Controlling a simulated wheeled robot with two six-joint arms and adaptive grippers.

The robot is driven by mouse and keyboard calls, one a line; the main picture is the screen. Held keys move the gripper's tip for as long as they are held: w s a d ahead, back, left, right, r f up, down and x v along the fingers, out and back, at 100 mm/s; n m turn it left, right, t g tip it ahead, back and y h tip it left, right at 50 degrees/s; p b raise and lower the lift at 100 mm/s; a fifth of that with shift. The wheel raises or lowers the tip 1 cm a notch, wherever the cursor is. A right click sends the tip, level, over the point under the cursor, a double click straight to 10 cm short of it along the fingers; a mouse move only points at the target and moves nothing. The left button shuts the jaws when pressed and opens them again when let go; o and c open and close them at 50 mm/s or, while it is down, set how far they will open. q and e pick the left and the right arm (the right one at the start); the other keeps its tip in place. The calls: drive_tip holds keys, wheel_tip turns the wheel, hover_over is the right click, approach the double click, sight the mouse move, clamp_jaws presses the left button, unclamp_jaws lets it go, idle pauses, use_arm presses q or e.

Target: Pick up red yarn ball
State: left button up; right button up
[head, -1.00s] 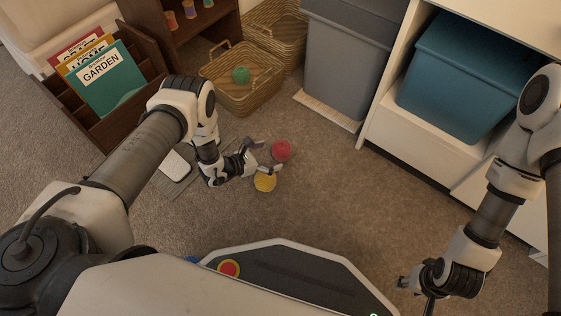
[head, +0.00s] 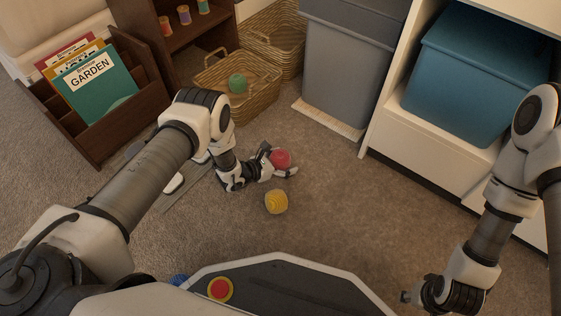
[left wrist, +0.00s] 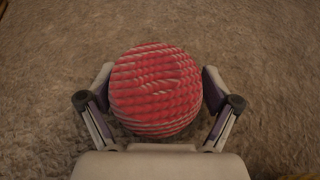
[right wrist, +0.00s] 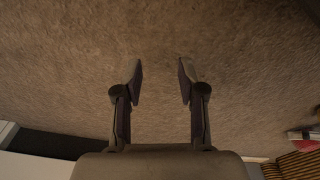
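The red yarn ball (head: 281,159) rests on the carpet in the head view. My left gripper (head: 279,161) is lowered around it. In the left wrist view the red yarn ball (left wrist: 156,90) fills the space between the open fingers, one on each side. Thin gaps seem to show between the fingertips and the ball; I cannot tell if either touches. My right gripper (right wrist: 160,75) is open and empty over bare carpet in the right wrist view. In the head view it is at the lower right, partly hidden by its own wrist.
A yellow yarn ball (head: 276,202) lies just in front of the left gripper. A wicker basket (head: 250,107) holds a green yarn ball (head: 238,83). A grey bin (head: 345,75), a blue tub (head: 470,80) on a white shelf, and a file rack (head: 140,122) stand behind.

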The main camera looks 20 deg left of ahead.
use_arm(q)
drive_tip(key=shift+w+a+r, duration=0.1)
drive_tip(key=c, duration=0.6)
